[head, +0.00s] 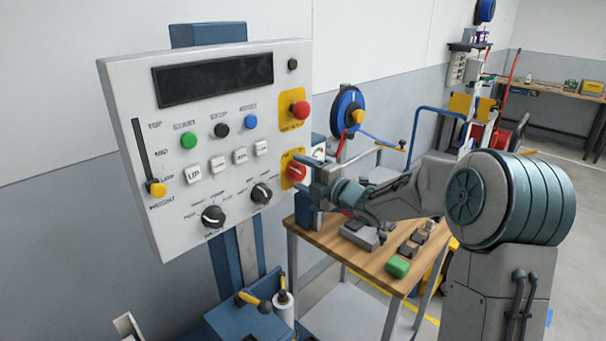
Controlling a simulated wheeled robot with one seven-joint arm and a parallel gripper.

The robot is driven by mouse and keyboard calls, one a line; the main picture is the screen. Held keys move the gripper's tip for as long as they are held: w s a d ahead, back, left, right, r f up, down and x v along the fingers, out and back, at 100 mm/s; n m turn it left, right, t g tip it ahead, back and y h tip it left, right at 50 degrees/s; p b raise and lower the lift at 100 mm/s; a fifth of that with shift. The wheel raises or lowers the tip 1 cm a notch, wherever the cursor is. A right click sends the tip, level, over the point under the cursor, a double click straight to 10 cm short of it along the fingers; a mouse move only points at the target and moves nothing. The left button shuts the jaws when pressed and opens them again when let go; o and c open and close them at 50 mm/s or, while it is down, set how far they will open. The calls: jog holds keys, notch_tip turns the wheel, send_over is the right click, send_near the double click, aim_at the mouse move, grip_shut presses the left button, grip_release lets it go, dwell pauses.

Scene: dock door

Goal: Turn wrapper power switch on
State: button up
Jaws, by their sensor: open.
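The wrapper control panel (219,88) is a pale grey box on a blue post, with a dark display, buttons, a slider and black knobs. The power switch (296,172) is a red rotary knob on a yellow plate at the panel's lower right. My gripper (306,174) is at the switch, its fingers pointing left toward the panel. The fingers are open and close around or beside the red knob; I cannot tell whether they touch it. Part of the yellow plate is hidden behind the fingers.
A red emergency-stop button (300,109) on a yellow plate sits above the switch. A wooden-topped workbench (385,275) with a green block (397,267) stands below my arm. A blue hose reel (347,110) is on the wall behind. Open floor lies to the right.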

jog(key=c, duration=1)
jog(key=m, duration=0.4)
jog(key=shift+m, duration=0.3)
jog(key=m+p, duration=0.1)
jog(key=m, duration=0.3)
jog(key=shift+r+m, duration=0.1)
jog(key=shift+m, duration=0.2)
jog(key=m+p, duration=0.2)
jog(key=m, duration=0.2)
jog(key=shift+m+p, duration=1.4)
jog(key=shift+m, duration=1)
